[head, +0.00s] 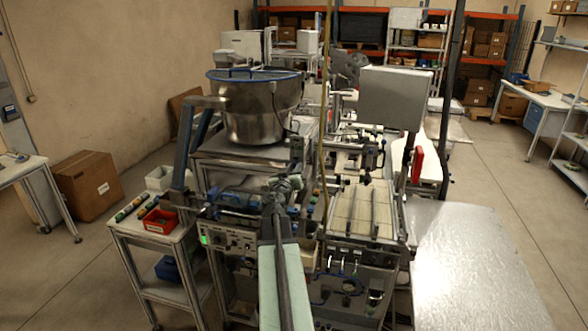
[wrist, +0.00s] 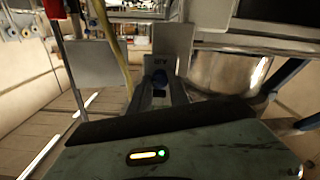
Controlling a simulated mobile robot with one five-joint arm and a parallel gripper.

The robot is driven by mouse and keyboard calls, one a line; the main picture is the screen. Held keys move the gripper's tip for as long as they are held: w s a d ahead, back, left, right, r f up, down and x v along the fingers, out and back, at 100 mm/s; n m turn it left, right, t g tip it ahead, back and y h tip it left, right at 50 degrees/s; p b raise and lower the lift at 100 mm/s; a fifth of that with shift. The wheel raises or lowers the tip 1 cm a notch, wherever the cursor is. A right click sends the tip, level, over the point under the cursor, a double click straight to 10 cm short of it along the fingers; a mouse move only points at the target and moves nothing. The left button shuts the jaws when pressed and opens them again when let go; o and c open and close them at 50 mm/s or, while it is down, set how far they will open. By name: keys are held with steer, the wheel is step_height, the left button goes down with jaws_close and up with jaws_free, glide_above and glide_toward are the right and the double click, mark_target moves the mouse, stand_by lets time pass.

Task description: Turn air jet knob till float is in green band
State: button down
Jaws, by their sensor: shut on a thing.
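In the head view my gripper (head: 285,184) is at the front of the machine, left of the slatted bed, and the knob cannot be made out there. I cannot pick out a float or a green band in either view.
A steel bowl (head: 254,105) with a blue rim stands behind and left of my gripper. A yellow hose (head: 324,130) hangs close on the right. A slatted bed (head: 360,212) lies to the right. A side table (head: 146,232) holds a red bin (head: 160,221).

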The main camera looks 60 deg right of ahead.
steer(key=shift+a+n, duration=0.1)
steer(key=shift+n, duration=7.3)
steer(key=c, duration=1.2)
jaws_free()
steer(key=shift+c, duration=0.2)
